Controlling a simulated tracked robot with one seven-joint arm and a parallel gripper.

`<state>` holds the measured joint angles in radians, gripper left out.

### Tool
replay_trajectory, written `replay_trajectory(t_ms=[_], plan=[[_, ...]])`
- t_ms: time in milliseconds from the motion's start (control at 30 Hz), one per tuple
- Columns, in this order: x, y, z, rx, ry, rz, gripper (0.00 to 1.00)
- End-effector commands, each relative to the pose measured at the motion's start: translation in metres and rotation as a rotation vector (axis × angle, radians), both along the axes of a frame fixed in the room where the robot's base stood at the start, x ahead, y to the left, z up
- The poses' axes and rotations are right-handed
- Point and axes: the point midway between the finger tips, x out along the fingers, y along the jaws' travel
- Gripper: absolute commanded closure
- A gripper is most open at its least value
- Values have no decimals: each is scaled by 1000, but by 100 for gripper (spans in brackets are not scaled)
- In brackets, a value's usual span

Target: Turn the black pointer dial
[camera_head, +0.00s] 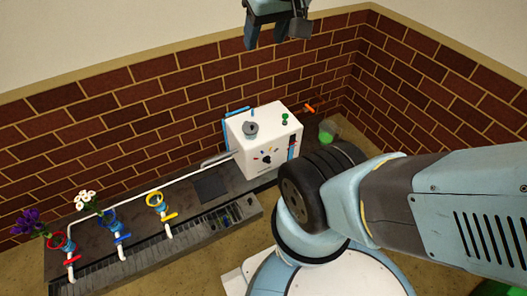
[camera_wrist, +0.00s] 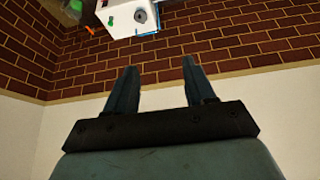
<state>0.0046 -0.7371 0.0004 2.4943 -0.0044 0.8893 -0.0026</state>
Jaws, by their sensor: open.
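The black pointer dial (camera_head: 266,158) is small and dark on the front face of a white box (camera_head: 250,163), with coloured marks around it. Its exact pointing direction is too small to tell. My gripper (camera_head: 275,32) is high at the top edge of the head view, well above and apart from the box. In the wrist view my gripper (camera_wrist: 158,68) is open and empty, its two fingers spread in front of the brick wall. The white box (camera_wrist: 122,24) shows upside down at the top there; the dial face is not visible in that view.
The box's top carries a grey round fitting (camera_head: 250,128) and a green knob (camera_head: 285,118). A white pipe (camera_head: 150,187) runs left to several valves and flowers (camera_head: 87,200). An orange handle (camera_head: 309,108) is at the brick wall. Free air lies between gripper and box.

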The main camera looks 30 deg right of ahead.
Motion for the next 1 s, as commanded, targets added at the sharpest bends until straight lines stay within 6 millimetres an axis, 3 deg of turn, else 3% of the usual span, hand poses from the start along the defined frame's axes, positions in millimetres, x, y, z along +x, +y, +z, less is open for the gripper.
replay_trajectory(t_ms=[167,567,767,1000], plan=[[35,-9,-2,-35,-6,-7,46],[158,-59,-25,-151,-50,-4,46],[216,-90,-51,-199,-69,13,46],[278,-129,-96,-245,-89,44,46]])
